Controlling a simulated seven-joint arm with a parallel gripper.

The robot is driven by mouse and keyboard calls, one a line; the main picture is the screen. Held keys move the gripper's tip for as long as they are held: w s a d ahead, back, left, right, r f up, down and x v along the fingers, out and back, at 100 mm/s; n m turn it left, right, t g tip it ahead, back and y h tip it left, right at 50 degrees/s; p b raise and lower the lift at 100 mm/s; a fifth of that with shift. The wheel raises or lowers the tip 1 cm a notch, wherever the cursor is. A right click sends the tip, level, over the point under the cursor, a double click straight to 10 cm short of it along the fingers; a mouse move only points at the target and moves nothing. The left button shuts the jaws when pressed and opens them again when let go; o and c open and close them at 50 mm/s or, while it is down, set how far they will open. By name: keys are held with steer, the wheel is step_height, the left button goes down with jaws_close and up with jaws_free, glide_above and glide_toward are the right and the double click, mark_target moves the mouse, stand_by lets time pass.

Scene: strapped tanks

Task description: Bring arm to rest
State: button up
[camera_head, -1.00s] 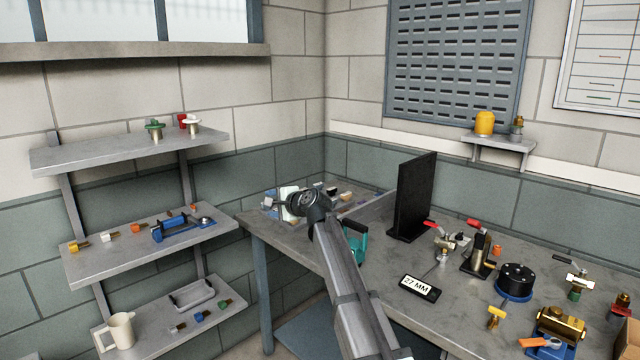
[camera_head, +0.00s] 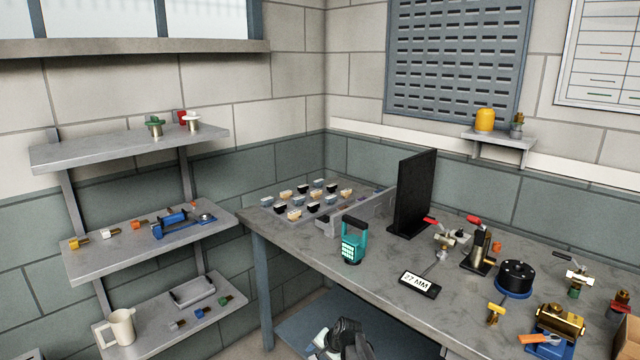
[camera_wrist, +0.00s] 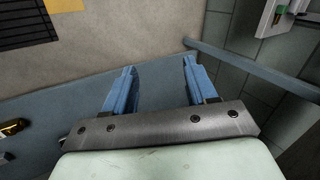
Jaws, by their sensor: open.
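My gripper (camera_wrist: 160,78) shows in the wrist view with its two blue fingers apart and nothing between them. It hangs beside the workbench, with the blue lower shelf (camera_wrist: 60,95) of the bench beyond the fingers. In the head view part of my arm shows at the bottom centre, low in front of the workbench (camera_head: 370,285).
The bench carries a teal device (camera_head: 353,245), a black upright panel (camera_head: 413,195), a 27 MM display (camera_head: 420,284) and several fittings. Small blocks stand in its left back corner. A three-tier wall shelf (camera_head: 150,255) is at left. A small wall shelf (camera_head: 497,146) holds a yellow object.

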steer(key=s+d+f+n+g+h, duration=0.15)
steer(key=s+d+f, duration=0.35)
steer(key=s+f, duration=0.5)
steer(key=s+d+f+n+g+h, duration=0.1)
steer(key=s+d+f+g, duration=0.25)
steer(key=s+f, duration=0.6)
steer(key=s+d+f+n+g, duration=0.1)
steer(key=s+d+g, duration=0.1)
steer(key=s, duration=0.8)
steer(key=s+d+f+n+g+h, duration=0.1)
steer(key=s+d, duration=0.2)
steer(key=s, duration=0.7)
steer(key=s+d+f+n+g+h, duration=0.1)
steer(key=s+d+f+n+g, duration=0.1)
steer(key=s, duration=0.8)
steer(key=shift+d+g, duration=0.3)
steer(key=shift+d, duration=0.55)
steer(key=shift+s, duration=0.1)
